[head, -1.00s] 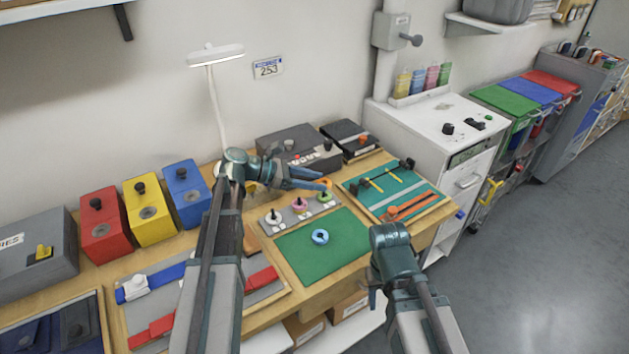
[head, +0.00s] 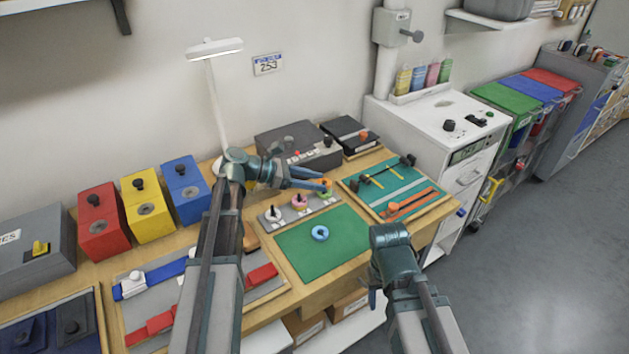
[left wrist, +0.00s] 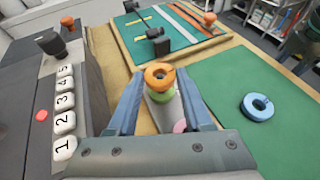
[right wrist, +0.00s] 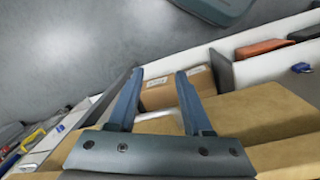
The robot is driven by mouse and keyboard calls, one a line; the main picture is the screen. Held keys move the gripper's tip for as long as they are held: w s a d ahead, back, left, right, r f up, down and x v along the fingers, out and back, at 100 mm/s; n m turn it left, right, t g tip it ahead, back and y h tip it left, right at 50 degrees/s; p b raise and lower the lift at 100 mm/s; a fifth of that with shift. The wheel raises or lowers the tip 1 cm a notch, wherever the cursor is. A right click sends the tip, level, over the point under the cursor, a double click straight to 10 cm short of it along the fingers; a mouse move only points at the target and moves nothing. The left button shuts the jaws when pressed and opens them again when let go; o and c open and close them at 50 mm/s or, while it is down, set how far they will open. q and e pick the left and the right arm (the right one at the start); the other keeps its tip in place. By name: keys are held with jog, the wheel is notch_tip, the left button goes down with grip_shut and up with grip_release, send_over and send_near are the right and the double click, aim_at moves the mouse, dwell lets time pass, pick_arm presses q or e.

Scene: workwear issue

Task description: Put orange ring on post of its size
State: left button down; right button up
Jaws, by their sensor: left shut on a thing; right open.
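The orange ring (head: 326,183) is between the fingertips of my left gripper (head: 322,184), which is shut on it. In the left wrist view the orange ring (left wrist: 159,75) lies flat, just above a green ring (left wrist: 161,97). I cannot tell whether a post passes through its hole. The grey post board (head: 286,217) carries a white ring (head: 273,214), a pink ring (head: 299,202) and the green ring (head: 325,194) in a row. A blue ring (head: 320,233) lies on the green mat (head: 300,250). My right gripper (right wrist: 158,98) is open and empty off the table's front edge.
A grey box with numbered buttons (head: 300,146) stands behind the post board. A tool board (head: 380,200) with orange and yellow items lies to the right. Red, yellow and blue boxes (head: 148,207) stand at left. The green mat is mostly clear.

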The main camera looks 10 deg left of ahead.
pick_arm(q)
jog(key=shift+c, duration=1.2)
grip_release()
jog(key=shift+o, duration=0.3)
jog(key=shift+o, duration=0.9)
jog(key=shift+r, duration=0.15)
notch_tip(320, 180, up, 7)
jog(key=p, duration=0.7)
